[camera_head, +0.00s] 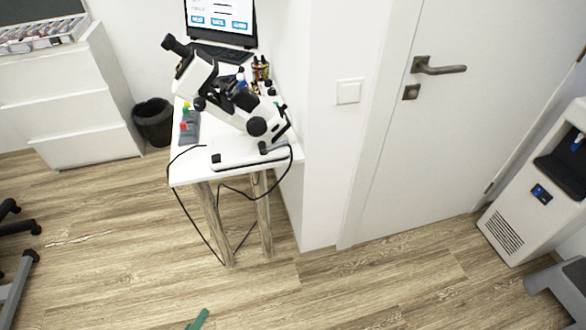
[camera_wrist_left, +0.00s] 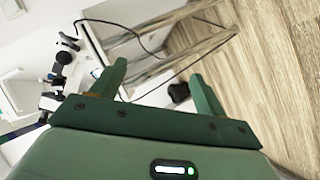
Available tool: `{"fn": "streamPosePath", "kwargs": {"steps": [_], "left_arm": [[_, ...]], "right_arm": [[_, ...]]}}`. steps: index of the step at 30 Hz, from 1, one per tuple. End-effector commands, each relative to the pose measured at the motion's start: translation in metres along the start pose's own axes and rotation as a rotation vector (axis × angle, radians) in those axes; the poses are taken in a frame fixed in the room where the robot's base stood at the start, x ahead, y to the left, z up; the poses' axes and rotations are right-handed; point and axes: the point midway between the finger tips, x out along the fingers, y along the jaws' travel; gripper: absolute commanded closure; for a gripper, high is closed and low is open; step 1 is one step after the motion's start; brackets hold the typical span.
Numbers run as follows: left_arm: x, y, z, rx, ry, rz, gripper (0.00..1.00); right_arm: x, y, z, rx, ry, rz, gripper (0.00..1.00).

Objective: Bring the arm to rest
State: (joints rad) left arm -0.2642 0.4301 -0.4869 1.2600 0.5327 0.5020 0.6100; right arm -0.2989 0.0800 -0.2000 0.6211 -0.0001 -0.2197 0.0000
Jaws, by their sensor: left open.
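My left gripper (camera_head: 198,320) shows in the head view only as a small green piece at the bottom edge, over the wooden floor. In the left wrist view the left gripper (camera_wrist_left: 160,88) has its two green fingers wide apart, with nothing held between them. Beyond the fingers are the floor, a black cable and the legs of the small table. The rest of the left arm is out of the head view. My right gripper is in neither view.
A small white table (camera_head: 190,176) bears a white microscope (camera_head: 232,108) and a laptop (camera_head: 222,20); a black cable (camera_head: 193,222) hangs off its front. A bin (camera_head: 153,122), drawers (camera_head: 85,145), a door (camera_head: 440,130) and a water dispenser (camera_head: 520,220) stand around. The middle floor is clear.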

Motion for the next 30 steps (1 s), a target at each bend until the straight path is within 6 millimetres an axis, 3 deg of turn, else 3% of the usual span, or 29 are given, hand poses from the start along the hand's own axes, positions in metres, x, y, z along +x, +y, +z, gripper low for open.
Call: {"fn": "streamPosePath", "kwargs": {"steps": [6,11,14,17,21,23,24,27,30], "left_arm": [[-0.021,-0.05,-0.071,0.213,-0.027,-0.061,0.26],[-0.051,-0.132,-0.074,0.552,-0.167,-0.274,0.26],[-0.084,-0.188,-0.083,0.771,-0.294,-0.422,0.26],[-0.132,-0.245,-0.094,0.992,-0.47,-0.582,0.26],[-0.227,-0.317,-0.117,1.277,-0.814,-0.805,0.26],[-0.274,-0.34,-0.127,1.373,-0.991,-0.886,0.26],[-0.291,-0.346,-0.116,1.399,-1.079,-0.9,0.26],[-0.261,-0.325,-0.017,1.284,-1.062,-0.791,0.26],[-0.242,-0.299,0.064,1.187,-1.064,-0.712,0.26]], "right_arm": [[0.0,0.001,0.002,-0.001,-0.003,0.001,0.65],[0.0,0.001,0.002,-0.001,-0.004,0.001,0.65],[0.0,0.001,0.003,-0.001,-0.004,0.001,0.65],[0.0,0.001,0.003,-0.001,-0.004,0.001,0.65],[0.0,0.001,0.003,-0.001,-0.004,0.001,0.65],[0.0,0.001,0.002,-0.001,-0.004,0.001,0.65],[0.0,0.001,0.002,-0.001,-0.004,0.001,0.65],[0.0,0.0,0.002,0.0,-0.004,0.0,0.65],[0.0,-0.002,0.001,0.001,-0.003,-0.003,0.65]]}}
